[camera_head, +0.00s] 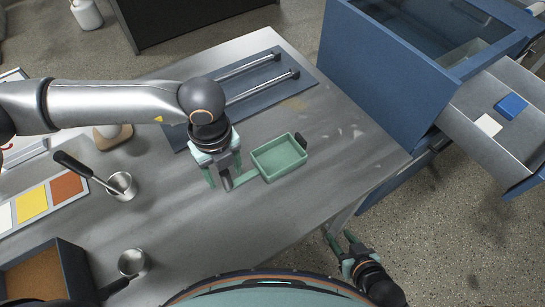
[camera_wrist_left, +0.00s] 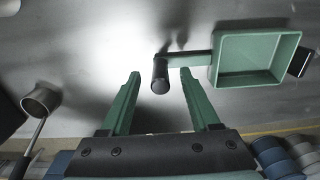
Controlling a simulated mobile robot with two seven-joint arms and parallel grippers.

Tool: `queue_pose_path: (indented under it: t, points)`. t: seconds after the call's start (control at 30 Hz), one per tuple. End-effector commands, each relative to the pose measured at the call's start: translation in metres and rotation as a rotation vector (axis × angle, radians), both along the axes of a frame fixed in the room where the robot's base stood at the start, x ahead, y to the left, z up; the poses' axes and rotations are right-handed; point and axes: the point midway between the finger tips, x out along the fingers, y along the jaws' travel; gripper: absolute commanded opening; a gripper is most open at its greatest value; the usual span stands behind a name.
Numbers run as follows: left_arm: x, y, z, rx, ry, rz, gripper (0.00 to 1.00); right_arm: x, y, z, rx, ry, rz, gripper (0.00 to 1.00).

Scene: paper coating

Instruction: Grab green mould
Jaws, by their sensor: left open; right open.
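The green mould (camera_head: 280,157) is a shallow rectangular tray lying on the metal table. A green arm runs from its left side to a dark upright handle (camera_head: 227,181), and a dark block sits on its far right side. My left gripper (camera_head: 224,183) is open, with its fingers on either side of the dark handle. In the left wrist view the handle (camera_wrist_left: 160,76) stands between the two fingertips, with visible gaps, and the mould (camera_wrist_left: 252,52) lies to the right. My right gripper (camera_head: 340,235) is open and empty beyond the table's front right edge.
A plate with two metal rods (camera_head: 262,88) lies behind the mould. Metal cups (camera_head: 121,187) (camera_head: 132,262), colour swatches (camera_head: 33,204) and a dark box (camera_head: 45,270) are at left. A blue cabinet (camera_head: 385,75) with an open drawer (camera_head: 500,150) stands at right.

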Motion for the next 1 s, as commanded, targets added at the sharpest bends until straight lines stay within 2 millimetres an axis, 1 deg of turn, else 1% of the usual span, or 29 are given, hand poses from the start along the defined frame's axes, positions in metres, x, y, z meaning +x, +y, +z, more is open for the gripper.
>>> queue_pose_path:
  t: [0.17, 0.2, 0.73, 1.0]
  points:
    - [0.0001, 0.0, -0.0004, 0.0, 0.0, 0.0, 0.62, 0.0006, 0.0, 0.0, 0.0, -0.001, 0.0, 0.47]
    - [0.0002, -0.0001, -0.0003, 0.0, 0.0, 0.0, 0.6, 0.0006, 0.0, 0.0001, 0.0, -0.001, 0.0, 0.47]
    - [0.0002, 0.0, 0.0002, 0.0, 0.0, 0.0, 0.01, 0.001, 0.0, 0.0003, 0.0, -0.002, 0.0, 0.47]
    - [0.0003, 0.0001, 0.0003, 0.0, 0.0, 0.0, 0.0, 0.0011, 0.0, 0.0004, 0.0, -0.002, 0.0, 0.47]
